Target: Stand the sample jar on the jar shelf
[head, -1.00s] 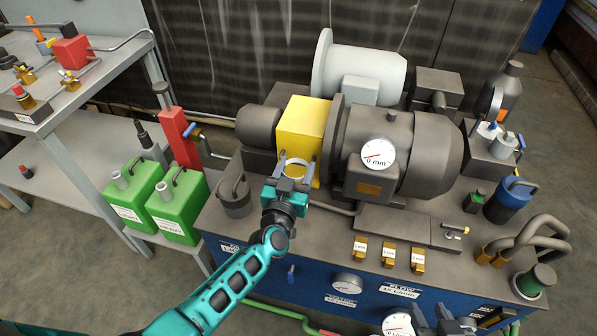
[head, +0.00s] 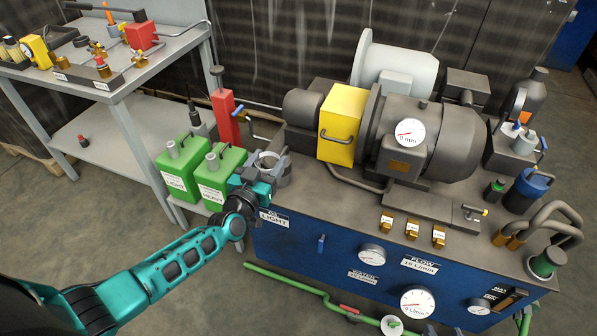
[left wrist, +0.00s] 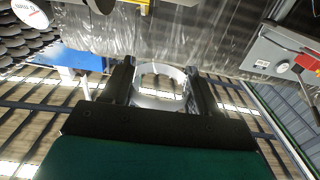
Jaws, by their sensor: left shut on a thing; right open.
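My left gripper (head: 265,165) is shut on a pale, clear, ring-rimmed thing, which looks like the sample jar (left wrist: 160,84). In the left wrist view the jar sits between the two dark fingers, and bright background shows through it. In the head view only its round rim shows, at the machine bench's left end, just right of the green cans. It overlaps a dark grey jug there, and I cannot tell the height between them. I cannot pick out a jar shelf for certain. My right gripper is not in view.
Two green cans (head: 222,180) stand left of the held jar, with a red post (head: 225,115) behind them. A yellow block (head: 341,120) and motor stand to the right. A grey workbench (head: 130,70) at the left carries fittings; its lower shelf (head: 120,145) is mostly bare.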

